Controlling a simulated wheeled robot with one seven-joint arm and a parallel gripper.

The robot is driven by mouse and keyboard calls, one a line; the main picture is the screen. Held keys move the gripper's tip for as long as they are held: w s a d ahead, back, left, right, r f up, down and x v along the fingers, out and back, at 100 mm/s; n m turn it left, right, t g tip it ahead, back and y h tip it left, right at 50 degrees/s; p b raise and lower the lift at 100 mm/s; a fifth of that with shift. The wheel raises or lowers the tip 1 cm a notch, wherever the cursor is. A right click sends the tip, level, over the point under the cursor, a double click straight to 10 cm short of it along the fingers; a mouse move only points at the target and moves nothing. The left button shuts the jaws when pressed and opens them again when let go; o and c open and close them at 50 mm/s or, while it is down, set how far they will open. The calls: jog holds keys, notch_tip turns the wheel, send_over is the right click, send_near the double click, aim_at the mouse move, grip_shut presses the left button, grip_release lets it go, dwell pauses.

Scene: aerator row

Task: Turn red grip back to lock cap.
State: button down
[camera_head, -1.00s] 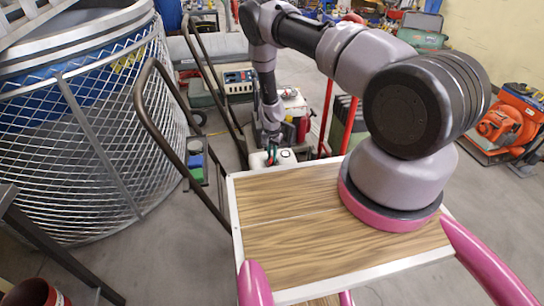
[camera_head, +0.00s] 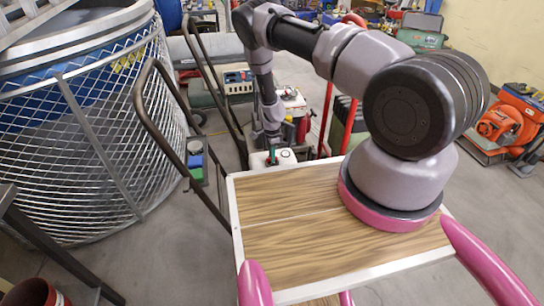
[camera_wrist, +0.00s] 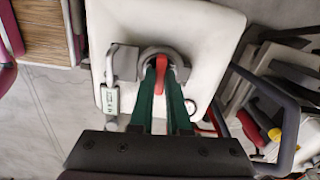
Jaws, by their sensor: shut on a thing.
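A red grip (camera_wrist: 161,72) stands on a round grey cap (camera_wrist: 146,58) set in the top of a white box-shaped container (camera_wrist: 205,28). In the wrist view, my gripper (camera_wrist: 165,72) has its green fingers on either side of the red grip and is shut on it. The fingers hide part of the cap. In the head view, my gripper (camera_head: 272,158) points down at the white container (camera_head: 258,161), just beyond the wooden deck. The red grip is too small there to tell its angle.
A grey fitting (camera_wrist: 124,62) with a hanging tag (camera_wrist: 112,100) is beside the cap. The wooden deck (camera_head: 280,240) is bare; a mesh cage (camera_head: 90,140) stands left.

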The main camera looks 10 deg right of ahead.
jog(key=shift+m, duration=0.6)
jog(key=c, duration=0.9)
grip_release()
notch_tip(320, 180, up, 11)
jog(key=shift+f, duration=0.1)
